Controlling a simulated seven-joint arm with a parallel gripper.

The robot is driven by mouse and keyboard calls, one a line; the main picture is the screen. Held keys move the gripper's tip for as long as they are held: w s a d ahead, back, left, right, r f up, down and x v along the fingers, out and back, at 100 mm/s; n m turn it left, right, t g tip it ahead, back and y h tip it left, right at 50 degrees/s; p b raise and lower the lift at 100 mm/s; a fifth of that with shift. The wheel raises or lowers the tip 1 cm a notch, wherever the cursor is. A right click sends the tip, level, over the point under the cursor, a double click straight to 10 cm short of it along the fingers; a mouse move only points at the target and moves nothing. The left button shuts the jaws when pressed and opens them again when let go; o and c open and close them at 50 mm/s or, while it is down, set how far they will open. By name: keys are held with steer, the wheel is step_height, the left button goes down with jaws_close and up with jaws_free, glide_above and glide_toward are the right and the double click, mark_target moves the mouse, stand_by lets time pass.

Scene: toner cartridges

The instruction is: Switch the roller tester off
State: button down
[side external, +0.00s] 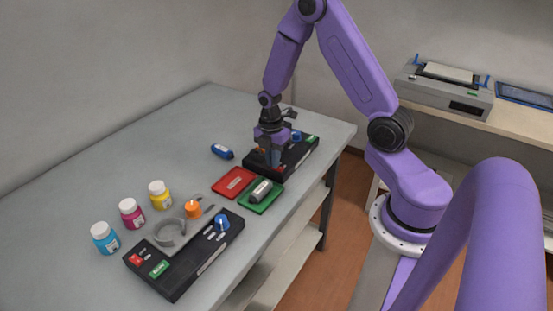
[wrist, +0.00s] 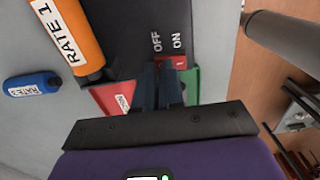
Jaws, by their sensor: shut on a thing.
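The black tester (side external: 300,157) stands at the far end of the table; its top also shows in the wrist view (wrist: 120,20). In the wrist view, a small red switch (wrist: 180,62) sits below the printed words OFF and ON. My gripper (side external: 275,165) points down over the tester. In the wrist view its dark fingers (wrist: 163,75) are close together at the switch, covering its left part. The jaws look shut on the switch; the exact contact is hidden. Which way the switch is tipped I cannot tell.
An orange cylinder marked RATE 1 (wrist: 68,35) lies left of the fingers. A blue cylinder (side external: 222,151) lies on the table. A red tray (side external: 235,182) and a green tray (side external: 260,207) are close in front. A second black device (side external: 195,262) and bottles (side external: 131,214) stand nearer.

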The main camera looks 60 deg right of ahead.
steer(key=shift+s+f, duration=0.35)
steer(key=shift+s, duration=0.85)
steer(key=shift+r, duration=0.1)
steer(key=r, duration=0.2)
steer(key=w+r, duration=0.2)
steer(key=r, duration=0.1)
steer(key=shift+r, duration=0.35)
step_height(320, 180, up, 9)
steer(key=shift+w, duration=0.3)
